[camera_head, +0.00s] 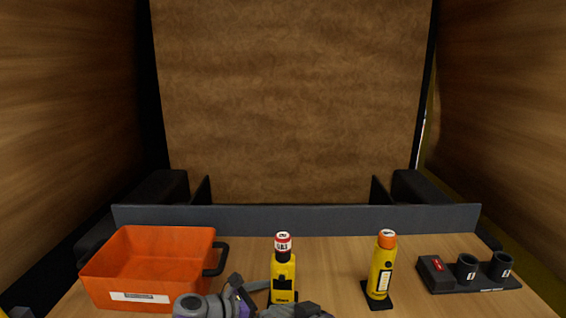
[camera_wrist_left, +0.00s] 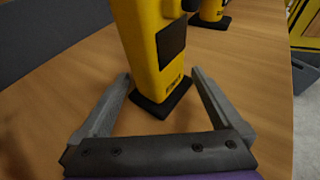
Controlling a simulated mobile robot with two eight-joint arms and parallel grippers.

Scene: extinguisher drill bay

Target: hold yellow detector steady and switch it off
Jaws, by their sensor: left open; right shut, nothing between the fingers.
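The yellow detector (camera_head: 283,270) stands upright at the front middle of the table, with a red and white top and a black base. In the left wrist view, the detector (camera_wrist_left: 150,45) shows a dark front panel; its top is cut off. My left gripper (camera_head: 262,292) comes in from the left, low down. In the left wrist view, the open fingers of my left gripper (camera_wrist_left: 160,77) lie either side of the detector, with visible gaps. My right gripper (camera_head: 297,311) shows only partly at the bottom edge, in front of the detector's base; its fingertips are not clear.
A second yellow device (camera_head: 381,268) with an orange top stands to the right. An orange bin (camera_head: 150,245) with a black handle stands at the left. A black holder (camera_head: 436,275) with two cups is at the far right. A low grey wall (camera_head: 300,219) closes the back.

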